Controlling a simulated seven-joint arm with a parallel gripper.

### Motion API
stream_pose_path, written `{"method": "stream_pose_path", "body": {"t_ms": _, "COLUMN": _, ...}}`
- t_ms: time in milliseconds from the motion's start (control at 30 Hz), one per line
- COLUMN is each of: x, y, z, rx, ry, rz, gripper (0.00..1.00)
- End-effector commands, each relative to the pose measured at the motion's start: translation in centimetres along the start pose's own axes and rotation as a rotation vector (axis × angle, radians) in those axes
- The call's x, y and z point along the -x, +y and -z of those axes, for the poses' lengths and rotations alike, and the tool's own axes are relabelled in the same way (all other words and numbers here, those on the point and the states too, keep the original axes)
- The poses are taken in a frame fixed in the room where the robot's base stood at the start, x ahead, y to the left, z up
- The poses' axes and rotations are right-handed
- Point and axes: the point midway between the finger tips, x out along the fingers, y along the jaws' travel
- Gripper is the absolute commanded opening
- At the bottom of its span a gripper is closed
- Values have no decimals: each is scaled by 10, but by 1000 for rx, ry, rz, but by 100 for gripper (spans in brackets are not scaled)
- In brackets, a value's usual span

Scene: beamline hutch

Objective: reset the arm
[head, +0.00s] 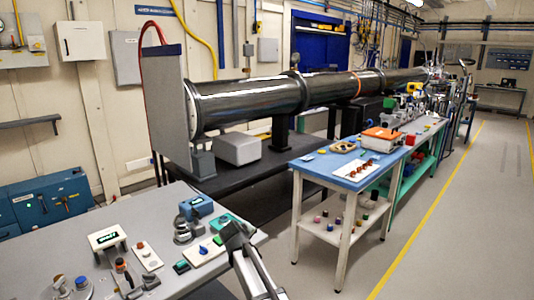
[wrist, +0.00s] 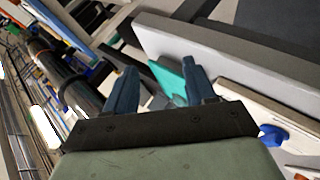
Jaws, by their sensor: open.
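My gripper (wrist: 160,67) is open in the wrist view, with its two blue fingers apart. Nothing is held between them. A teal surface shows behind the gap, apart from the fingers as far as I can tell.
Small instruments crowd the grey table's front, including a white box with a green display (head: 108,238) and a round metal mount (head: 184,232). A blue-topped cart (head: 322,165) stands to the right, before a long steel tube (head: 250,100). Floor right of the yellow line is clear.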

Motion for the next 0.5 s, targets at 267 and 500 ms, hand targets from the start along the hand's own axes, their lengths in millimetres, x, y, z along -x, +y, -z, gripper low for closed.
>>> {"method": "stream_pose_path", "body": {"t_ms": 267, "x": -30, "y": -26, "z": -65, "rx": -16, "ry": -68, "rz": 38, "gripper": 55}}
{"method": "stream_pose_path", "body": {"t_ms": 500, "x": -59, "y": -72, "z": -142, "rx": -71, "ry": -187, "rz": 127, "gripper": 55}}
